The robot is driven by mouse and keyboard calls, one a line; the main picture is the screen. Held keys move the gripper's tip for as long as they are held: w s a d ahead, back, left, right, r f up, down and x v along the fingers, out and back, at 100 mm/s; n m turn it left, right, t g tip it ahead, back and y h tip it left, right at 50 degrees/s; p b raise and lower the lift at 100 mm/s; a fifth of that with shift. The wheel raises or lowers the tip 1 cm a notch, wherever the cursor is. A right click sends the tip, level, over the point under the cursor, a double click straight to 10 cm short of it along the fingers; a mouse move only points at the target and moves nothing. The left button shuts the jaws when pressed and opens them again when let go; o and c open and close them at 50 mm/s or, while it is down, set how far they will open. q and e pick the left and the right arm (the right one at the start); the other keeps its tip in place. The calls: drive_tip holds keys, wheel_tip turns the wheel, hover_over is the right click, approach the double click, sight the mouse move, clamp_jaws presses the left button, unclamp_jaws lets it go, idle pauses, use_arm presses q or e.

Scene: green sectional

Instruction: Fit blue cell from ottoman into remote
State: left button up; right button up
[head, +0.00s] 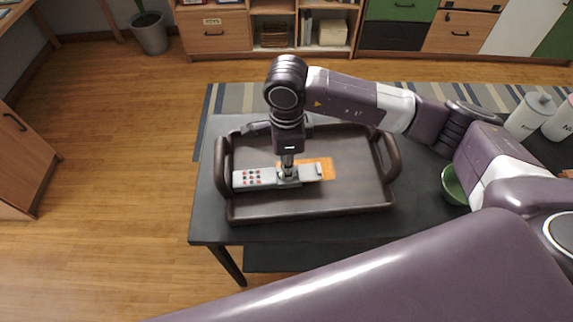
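A light grey remote (252,178) with red and dark buttons lies in a brown tray (350,204). My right gripper (289,175) points straight down over the middle of the remote, at or just above its surface. It covers that part, so I cannot tell whether its fingers are open or shut, or touching anything. The remote's right end (312,171) shows beyond the gripper. No blue cell can be made out; it may be hidden behind the gripper. My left gripper is not in view.
The tray has raised walls and side handles and stands on a dark table (218,233). An orange flat piece (327,164) lies by the remote. A green bowl (453,186) and white bottles (530,115) stand to the right. The tray's right part is clear.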

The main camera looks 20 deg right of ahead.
drive_tip(key=o, duration=0.3)
drive_tip(key=shift+r, duration=0.1)
wheel_tip(320, 180, up, 12)
drive_tip(key=shift+f, duration=0.1)
idle(0.4)
idle(0.6)
